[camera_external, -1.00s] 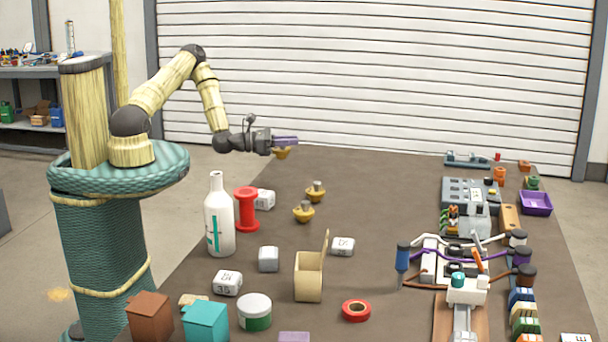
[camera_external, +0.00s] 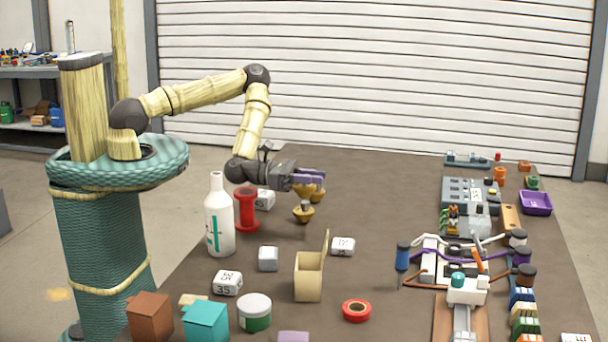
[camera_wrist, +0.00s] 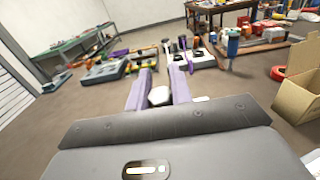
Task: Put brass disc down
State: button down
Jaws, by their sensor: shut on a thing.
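My gripper (camera_external: 312,177) has purple fingers and is shut on a brass disc (camera_external: 302,191), which hangs just under the fingertips, low over the table. In the wrist view, a pale knob-like top (camera_wrist: 160,96) shows between the fingers, and the disc's body is hidden there. A second brass piece (camera_external: 319,195) stands on the table just right of the held one, partly behind the gripper. A third brass piece (camera_external: 304,213) stands upright on the table, nearer the camera. I cannot tell whether the held disc touches the table or its neighbours.
A red spool (camera_external: 246,210), a white bottle (camera_external: 220,230) and a white block (camera_external: 265,199) stand left of the brass pieces. An open box (camera_external: 308,278) is nearer the camera. The pump parts (camera_external: 470,195) are at the right, with bare table (camera_external: 385,190) between.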

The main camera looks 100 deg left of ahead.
jog(key=shift+d, duration=0.95)
